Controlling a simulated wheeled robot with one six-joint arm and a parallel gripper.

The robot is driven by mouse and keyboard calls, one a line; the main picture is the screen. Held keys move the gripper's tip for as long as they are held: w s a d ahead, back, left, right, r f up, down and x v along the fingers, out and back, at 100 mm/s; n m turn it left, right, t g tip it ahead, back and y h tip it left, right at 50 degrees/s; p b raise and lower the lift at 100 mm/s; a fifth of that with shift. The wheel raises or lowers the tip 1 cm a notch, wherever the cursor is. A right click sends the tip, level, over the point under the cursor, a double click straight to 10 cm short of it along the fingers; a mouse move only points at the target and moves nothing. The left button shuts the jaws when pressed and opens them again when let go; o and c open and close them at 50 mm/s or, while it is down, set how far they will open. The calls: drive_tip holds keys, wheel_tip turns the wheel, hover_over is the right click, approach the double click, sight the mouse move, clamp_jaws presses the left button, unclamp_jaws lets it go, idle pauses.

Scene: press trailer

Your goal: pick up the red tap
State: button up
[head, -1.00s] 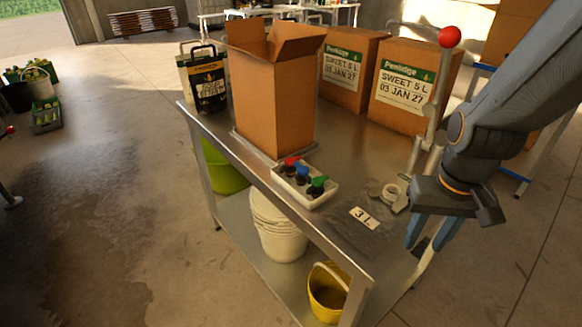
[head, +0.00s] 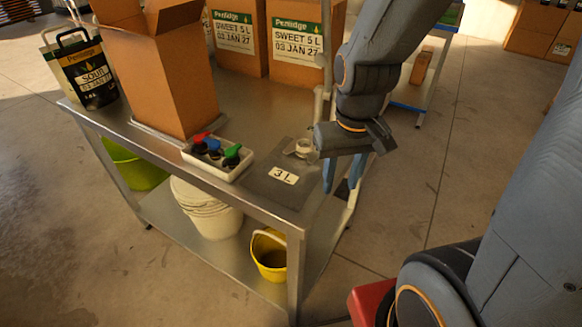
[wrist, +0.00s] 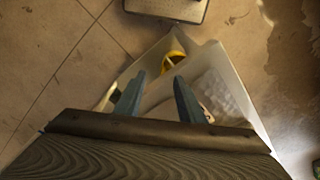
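The red tap (head: 200,138) lies in a small white tray (head: 222,173) near the front edge of the steel table, at the left end of a row. A blue-topped tap (head: 213,145) is beside it, and a green-topped tap (head: 232,152) is at the right end. My gripper (head: 343,185) is at the table's right end, well to the right of the tray and apart from it. In the wrist view my gripper (wrist: 158,95) has its two blue fingers spread with nothing held between them. I cannot make out the red tap in the wrist view.
A tall open carton (head: 165,85) stands behind the tray. A grey pouch labelled 3 L (head: 265,190) lies between tray and gripper. Printed cartons (head: 290,65) stand at the back. A yellow bucket (head: 268,262) and white buckets (head: 205,215) sit on the lower shelf.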

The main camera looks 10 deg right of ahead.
sight(199, 137)
drive_tip(key=shift+o, duration=0.5)
drive_tip(key=o, duration=1)
drive_tip(key=shift+w+a, duration=0.15)
drive_tip(key=shift+a, duration=0.05)
drive_tip(key=w+a+r+m+y, duration=0.1)
drive_tip(key=w+a+m, duration=0.2)
drive_tip(key=a+m, duration=0.1)
drive_tip(key=w+a+r+m+y+p, duration=0.1)
drive_tip(key=w+a+m, duration=0.3)
drive_tip(key=w+a+r+m+t, duration=0.1)
drive_tip(key=w+a+m, duration=0.2)
drive_tip(key=a+m, duration=0.1)
drive_tip(key=shift+w+y, duration=0.35)
drive_tip(key=shift+y, duration=0.05)
drive_tip(key=w+a+r+m+y, duration=0.1)
drive_tip(key=w+a+m, duration=0.2)
drive_tip(key=a+m, duration=0.1)
drive_tip(key=w+a+r+m+t+y+p, duration=0.1)
drive_tip(key=w+a+m, duration=0.1)
drive_tip(key=a+m, duration=0.2)
drive_tip(key=w+a+r+m, duration=0.2)
drive_tip(key=w+a+m, duration=0.1)
drive_tip(key=a, duration=0.2)
drive_tip(key=shift+w+a+m+y, duration=0.3)
drive_tip(key=shift+a+m+y, duration=0.05)
drive_tip(key=shift+m+y, duration=0.05)
drive_tip(key=shift+w+a+f+t, duration=0.15)
drive_tip(key=shift+a+f+t, duration=0.05)
drive_tip(key=shift+t, duration=0.1)
drive_tip(key=shift+x, duration=3.6)
